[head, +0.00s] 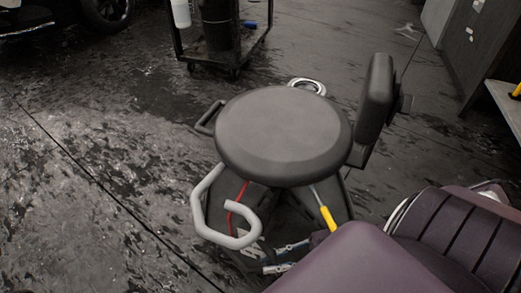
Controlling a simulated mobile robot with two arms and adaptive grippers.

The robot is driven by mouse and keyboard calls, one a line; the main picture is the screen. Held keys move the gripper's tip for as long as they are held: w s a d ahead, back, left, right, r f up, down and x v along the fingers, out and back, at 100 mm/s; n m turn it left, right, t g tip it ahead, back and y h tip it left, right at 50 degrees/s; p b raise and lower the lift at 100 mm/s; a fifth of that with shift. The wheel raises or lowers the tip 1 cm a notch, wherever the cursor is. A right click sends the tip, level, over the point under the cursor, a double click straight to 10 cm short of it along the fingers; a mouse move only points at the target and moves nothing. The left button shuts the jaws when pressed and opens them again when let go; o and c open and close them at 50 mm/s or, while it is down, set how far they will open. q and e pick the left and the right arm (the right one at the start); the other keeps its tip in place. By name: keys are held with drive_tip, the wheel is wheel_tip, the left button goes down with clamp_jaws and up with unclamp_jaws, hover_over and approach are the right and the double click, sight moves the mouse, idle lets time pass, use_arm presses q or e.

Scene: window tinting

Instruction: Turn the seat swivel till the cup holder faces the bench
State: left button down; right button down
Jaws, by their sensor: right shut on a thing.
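A stool has a round dark seat (283,135) with a black backrest (375,98) on its right side. A pale ring (307,86), which looks like the cup holder, shows at the seat's far edge, away from me; I cannot tell how it is attached. A grey bent handle (203,213) hooks out at the near left. My right gripper (258,254) is low in front of the seat, its metal fingers shut, apparently on the handle's curled end; the contact is partly hidden. A white bench (504,103) shows partly at the right edge. My left gripper is out of view.
A yellow-handled tool (327,217) and a red item (235,207) are under the seat. A wheeled cart (222,57) stands behind, a dark cabinet (477,48) at the back right. The left floor is clear.

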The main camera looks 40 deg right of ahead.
drive_tip(key=shift+s+d, duration=0.15)
drive_tip(key=shift+s, duration=0.15)
drive_tip(key=c, duration=2.1)
unclamp_jaws()
drive_tip(key=v, duration=1.2)
drive_tip(key=shift+w, duration=0.1)
